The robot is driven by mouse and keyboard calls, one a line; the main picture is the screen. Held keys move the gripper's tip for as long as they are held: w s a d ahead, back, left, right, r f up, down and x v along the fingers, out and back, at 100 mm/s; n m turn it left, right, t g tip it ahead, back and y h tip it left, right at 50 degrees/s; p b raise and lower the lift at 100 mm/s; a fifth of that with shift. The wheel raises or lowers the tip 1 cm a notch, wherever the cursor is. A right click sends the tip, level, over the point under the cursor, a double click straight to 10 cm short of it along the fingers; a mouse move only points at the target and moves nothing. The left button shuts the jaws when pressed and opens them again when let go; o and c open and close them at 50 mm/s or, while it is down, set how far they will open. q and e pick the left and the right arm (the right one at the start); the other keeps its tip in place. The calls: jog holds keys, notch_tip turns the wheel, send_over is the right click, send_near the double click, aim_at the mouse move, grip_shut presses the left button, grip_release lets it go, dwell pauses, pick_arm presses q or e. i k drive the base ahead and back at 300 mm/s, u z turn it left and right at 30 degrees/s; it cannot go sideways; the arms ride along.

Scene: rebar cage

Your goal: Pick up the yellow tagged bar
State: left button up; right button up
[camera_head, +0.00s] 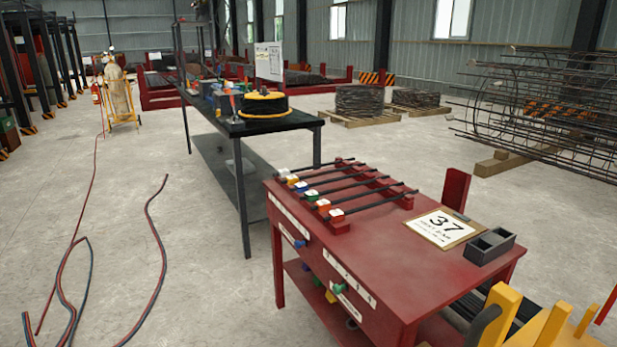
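Several dark bars lie side by side across the red table (390,255), resting on red notched supports. Each has a coloured tag at its left end. The yellow tag (292,180) is second from the far end, between a white tag (283,173) and a blue tag (300,186). Its bar (325,172) runs to the right towards the back support. Another yellow tag (330,296) shows low at the table's front side. Neither of my grippers shows in this view.
A card marked 37 (443,228) and a dark divided box (489,246) sit on the table's right part. A black workbench (250,122) stands behind. Yellow posts (500,310) rise at lower right. Hoses (155,250) lie on the left floor.

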aim_at(291, 180)
jog(key=u, duration=0.8)
jog(key=k, duration=0.15)
jog(key=z, duration=0.15)
jog(key=i, duration=0.9)
jog(key=u, duration=0.85)
jog(key=i, duration=2)
jog(key=z, duration=0.4)
